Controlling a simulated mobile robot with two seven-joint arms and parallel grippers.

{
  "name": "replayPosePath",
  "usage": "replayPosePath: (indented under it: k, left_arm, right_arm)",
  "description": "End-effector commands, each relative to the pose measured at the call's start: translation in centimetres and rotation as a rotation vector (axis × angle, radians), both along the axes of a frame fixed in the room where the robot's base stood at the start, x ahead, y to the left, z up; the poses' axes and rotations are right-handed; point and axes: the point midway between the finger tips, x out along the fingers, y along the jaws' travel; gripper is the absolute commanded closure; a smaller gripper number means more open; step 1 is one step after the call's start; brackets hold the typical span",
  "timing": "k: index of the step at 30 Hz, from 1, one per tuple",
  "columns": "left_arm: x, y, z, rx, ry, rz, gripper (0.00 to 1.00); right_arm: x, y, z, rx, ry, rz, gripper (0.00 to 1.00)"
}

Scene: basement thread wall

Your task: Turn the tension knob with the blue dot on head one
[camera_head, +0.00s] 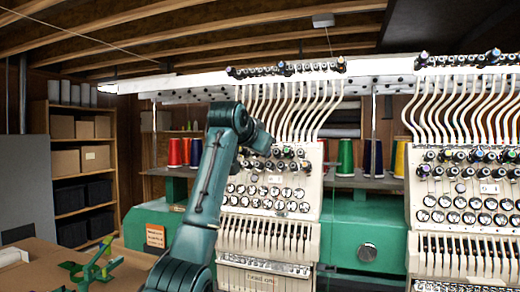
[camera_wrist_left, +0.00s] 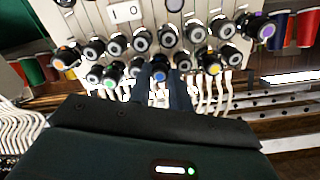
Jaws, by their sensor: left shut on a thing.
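The tension knob with the blue dot (camera_wrist_left: 159,74) sits between the two fingers of my left gripper (camera_wrist_left: 160,88), which is shut on it. It is one of several black knobs in two rows on the left embroidery head (camera_head: 262,215). In the head view my left arm rises from the bottom and reaches over to the upper knob row. The gripper (camera_head: 262,140) there is small, and the held knob cannot be made out behind it. My right gripper is in neither view.
Neighbouring knobs with green (camera_wrist_left: 108,82) and yellow (camera_wrist_left: 213,68) dots stand close on either side. White thread tubes (camera_head: 300,105) hang just above the knobs. A second head (camera_head: 465,215) stands to the right. Thread cones (camera_head: 345,157) line the shelf behind.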

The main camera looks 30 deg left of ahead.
Motion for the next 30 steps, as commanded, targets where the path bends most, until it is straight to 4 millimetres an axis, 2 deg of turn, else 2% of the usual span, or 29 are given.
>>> replayPosePath:
  k: [12, 28, 29, 30]
  left_arm:
    - [-0.02, 0.05, 0.05, 0.162, 0.039, -0.063, 1.00]
    - [0.00, 0.00, 0.05, 0.180, 0.042, -0.072, 1.00]
    - [0.00, 0.00, 0.05, 0.180, 0.042, -0.072, 0.79]
    - [0.00, 0.01, 0.05, 0.180, 0.042, -0.072, 0.76]
  right_arm:
    - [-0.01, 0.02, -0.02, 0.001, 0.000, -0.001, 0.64]
    - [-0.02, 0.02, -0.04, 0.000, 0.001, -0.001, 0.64]
    - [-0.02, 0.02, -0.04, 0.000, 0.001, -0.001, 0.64]
    - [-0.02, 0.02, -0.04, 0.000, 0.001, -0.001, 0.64]
